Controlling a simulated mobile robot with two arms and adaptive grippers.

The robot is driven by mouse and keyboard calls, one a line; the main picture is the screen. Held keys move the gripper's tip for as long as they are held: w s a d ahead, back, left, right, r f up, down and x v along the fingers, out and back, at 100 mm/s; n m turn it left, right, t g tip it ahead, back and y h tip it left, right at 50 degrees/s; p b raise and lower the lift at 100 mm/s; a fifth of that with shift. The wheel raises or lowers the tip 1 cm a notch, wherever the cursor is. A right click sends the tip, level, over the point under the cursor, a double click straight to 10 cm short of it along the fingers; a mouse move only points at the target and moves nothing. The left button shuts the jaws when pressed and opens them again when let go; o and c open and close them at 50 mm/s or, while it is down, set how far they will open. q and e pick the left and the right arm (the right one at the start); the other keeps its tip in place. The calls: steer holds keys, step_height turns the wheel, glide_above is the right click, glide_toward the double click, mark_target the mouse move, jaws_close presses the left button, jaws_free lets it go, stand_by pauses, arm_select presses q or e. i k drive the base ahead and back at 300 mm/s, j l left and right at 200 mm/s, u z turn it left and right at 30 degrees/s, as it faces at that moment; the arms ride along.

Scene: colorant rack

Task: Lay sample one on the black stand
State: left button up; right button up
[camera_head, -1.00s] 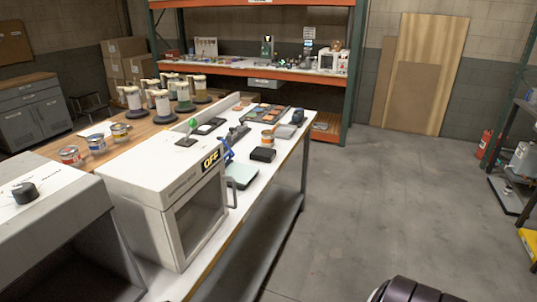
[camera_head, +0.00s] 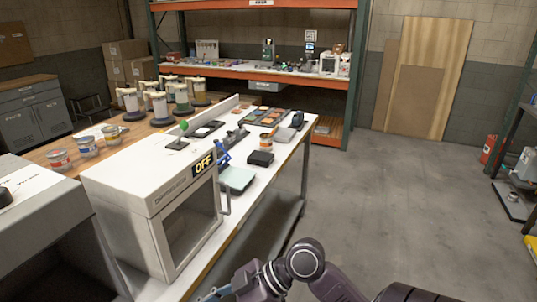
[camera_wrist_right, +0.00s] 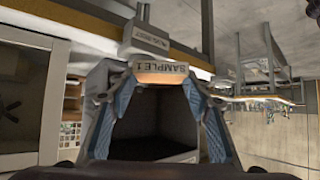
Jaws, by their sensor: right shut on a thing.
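Sample one (camera_wrist_right: 162,72), a flat orange-brown piece with a "SAMPLE 1" label, is pinched between the blue-padded fingertips of my right gripper (camera_wrist_right: 163,80) in the right wrist view. In the head view my right gripper (camera_head: 212,294) is at the bottom edge, in front of the table and low to the right of the oven; the sample cannot be made out there. A small black block (camera_head: 261,158) on the white table may be the black stand; I cannot tell for sure. It is well beyond the gripper. My left gripper is not in view.
A white oven (camera_head: 150,205) reading OFF stands on the near end of the white table (camera_head: 285,150). A pale flat device (camera_head: 237,178) and an orange-banded can (camera_head: 266,141) are near the black block. The floor (camera_head: 400,210) to the right is clear.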

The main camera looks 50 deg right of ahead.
mark_target(264, 156)
steer(key=i+l, duration=0.1)
steer(key=l, duration=0.95)
steer(key=i+l, duration=0.15)
steer(key=l, duration=0.9)
steer(key=i+z, duration=0.05)
